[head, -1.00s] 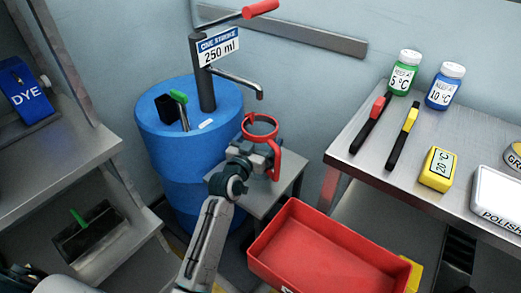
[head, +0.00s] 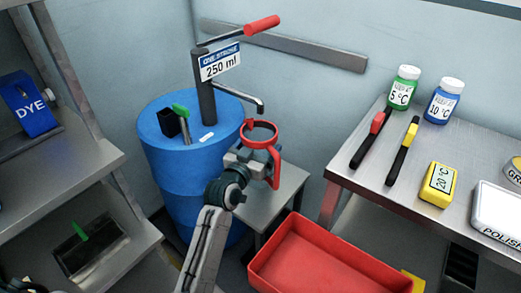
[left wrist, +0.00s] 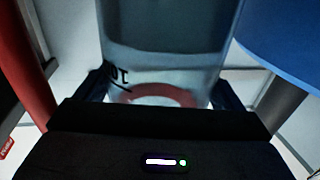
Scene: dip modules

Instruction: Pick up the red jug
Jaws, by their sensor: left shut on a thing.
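The red jug (head: 277,168) has a red rim and red handle, and its clear body is mostly hidden behind my gripper in the head view. It is upright over a small grey stand, below and beside the pump spout. My left gripper (head: 247,156) is shut around its body. In the left wrist view the clear wall of the jug (left wrist: 165,45) stands between the fingers, with dark print and a red ring low down. Whether its bottom touches the stand is hidden. My right gripper is not in view.
The blue drum (head: 165,150) carries a pump with a spout (head: 238,97) close to the jug's rim. The grey stand (head: 287,190) is under the jug. A red tray (head: 325,262) lies in front right. A steel table (head: 365,195) with bottles is at right, shelves at left.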

